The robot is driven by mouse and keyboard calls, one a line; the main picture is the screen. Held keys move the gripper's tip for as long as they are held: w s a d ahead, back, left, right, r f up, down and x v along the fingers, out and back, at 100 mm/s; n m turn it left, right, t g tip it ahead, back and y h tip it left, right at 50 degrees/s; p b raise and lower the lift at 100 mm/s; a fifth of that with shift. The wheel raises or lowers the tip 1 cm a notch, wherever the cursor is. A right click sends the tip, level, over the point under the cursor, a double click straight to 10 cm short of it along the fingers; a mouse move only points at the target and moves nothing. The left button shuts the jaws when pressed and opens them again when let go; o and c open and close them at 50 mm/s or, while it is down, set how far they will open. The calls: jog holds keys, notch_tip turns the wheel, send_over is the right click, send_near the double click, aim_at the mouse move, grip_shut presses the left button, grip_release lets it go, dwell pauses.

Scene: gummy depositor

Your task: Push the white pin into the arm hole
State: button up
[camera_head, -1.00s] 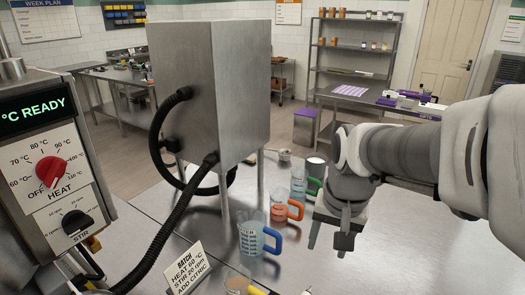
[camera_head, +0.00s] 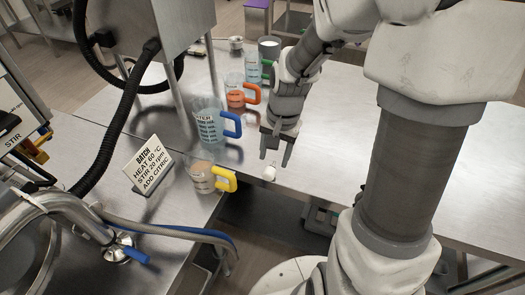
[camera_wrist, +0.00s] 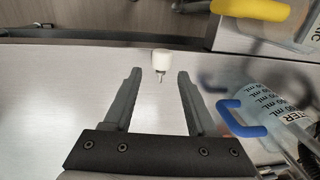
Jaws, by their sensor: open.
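The white pin (camera_head: 269,172) is a small pale piece near the front edge of the steel table. In the wrist view the white pin (camera_wrist: 168,60) has a thick white head and a thin metal tip pointing toward my gripper. My gripper (camera_head: 275,153) is open and empty, pointing down just behind the pin. In the wrist view the two fingers of my gripper (camera_wrist: 160,78) are apart, with the pin a little beyond the fingertips, between their lines. I cannot pick out the arm hole in either view.
A jug with a yellow handle (camera_head: 203,175), one with a blue handle (camera_head: 210,122) and one with an orange handle (camera_head: 236,92) stand left of my gripper. The table right of my gripper is clear.

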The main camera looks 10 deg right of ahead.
aim_at(270, 170)
jog(key=shift+w+a+f+b, duration=0.1)
jog(key=shift+f+b, duration=0.05)
jog(key=shift+f, duration=0.95)
jog(key=shift+w+a+f+b, duration=0.1)
jog(key=shift+a+f+b, duration=0.05)
jog(key=shift+f, duration=0.9)
jog(key=shift+w+a+f+b, duration=0.1)
jog(key=shift+f+b, duration=0.05)
jog(key=shift+f, duration=0.95)
jog(key=shift+c, duration=0.3)
grip_shut()
